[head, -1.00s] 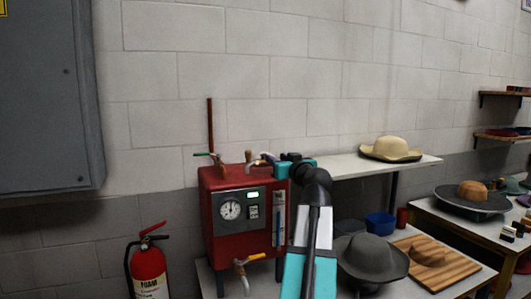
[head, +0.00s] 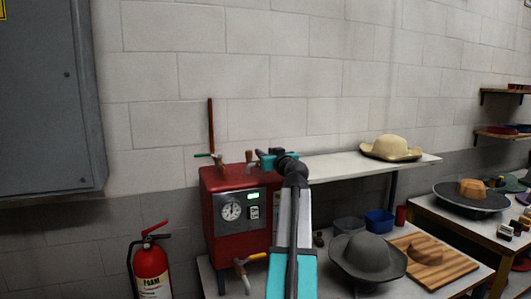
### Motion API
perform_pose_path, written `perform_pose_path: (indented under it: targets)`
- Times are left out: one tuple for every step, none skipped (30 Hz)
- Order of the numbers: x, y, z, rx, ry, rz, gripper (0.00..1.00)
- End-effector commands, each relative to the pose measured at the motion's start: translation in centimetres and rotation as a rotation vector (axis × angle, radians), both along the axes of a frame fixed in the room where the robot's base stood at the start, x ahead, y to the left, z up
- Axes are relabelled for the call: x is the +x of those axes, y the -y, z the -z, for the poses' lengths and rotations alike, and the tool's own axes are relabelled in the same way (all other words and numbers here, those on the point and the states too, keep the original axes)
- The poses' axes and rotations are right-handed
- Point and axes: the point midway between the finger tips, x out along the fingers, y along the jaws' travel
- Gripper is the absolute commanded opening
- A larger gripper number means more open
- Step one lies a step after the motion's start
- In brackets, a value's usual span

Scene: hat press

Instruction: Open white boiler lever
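The red boiler (head: 208,215) stands on the white table, with a round gauge (head: 231,211) and a lit green display on its front. On its top are a green-handled lever (head: 203,155) at the left and a brown-handled fitting (head: 249,157) near the middle. A yellow-handled tap (head: 252,258) is low on its front. My gripper (head: 264,158), teal and black, is at the boiler's top right, just right of the brown-handled fitting. The white lever is not clearly visible there; my gripper covers that spot. The fingers are too small and hidden to tell whether they are open or touching anything.
A red fire extinguisher (head: 150,268) stands at the left. A grey hat (head: 367,256), a wooden board (head: 455,267) and a blue bin (head: 380,222) are right of my arm. A straw hat (head: 390,148) sits on the shelf behind. A grey cabinet hangs at upper left.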

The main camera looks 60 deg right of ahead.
Motion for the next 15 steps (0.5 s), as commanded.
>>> perform_pose_path:
  targets:
    - [0.18, 0.13, -0.05, 0.000, 0.000, 0.000, 0.33]
    - [0.23, 0.16, -0.03, 0.000, 0.000, 0.000, 0.33]
    - [0.26, 0.18, -0.01, 0.000, 0.000, 0.000, 0.33]
    - [0.27, 0.19, 0.00, 0.000, 0.000, 0.000, 0.33]
    - [0.27, 0.20, 0.01, 0.000, 0.000, 0.000, 0.33]
    - [0.27, 0.20, 0.02, 0.000, 0.000, 0.000, 0.33]
    - [0.25, 0.20, 0.03, 0.000, 0.000, 0.000, 0.33]
    - [0.24, 0.19, 0.03, 0.000, 0.000, 0.000, 0.33]
    - [0.23, 0.19, 0.03, 0.000, 0.000, 0.000, 0.33]
    - [0.22, 0.20, 0.03, 0.000, 0.000, 0.000, 0.33]
    - [0.21, 0.20, 0.03, 0.000, 0.000, 0.000, 0.33]
    - [0.20, 0.21, 0.03, 0.000, 0.000, 0.001, 0.26]
    - [0.20, 0.21, 0.03, 0.000, 0.000, 0.001, 0.21]
    - [0.19, 0.21, 0.03, 0.000, 0.000, 0.001, 0.16]
    - [0.19, 0.21, 0.03, 0.000, 0.000, 0.001, 0.09]
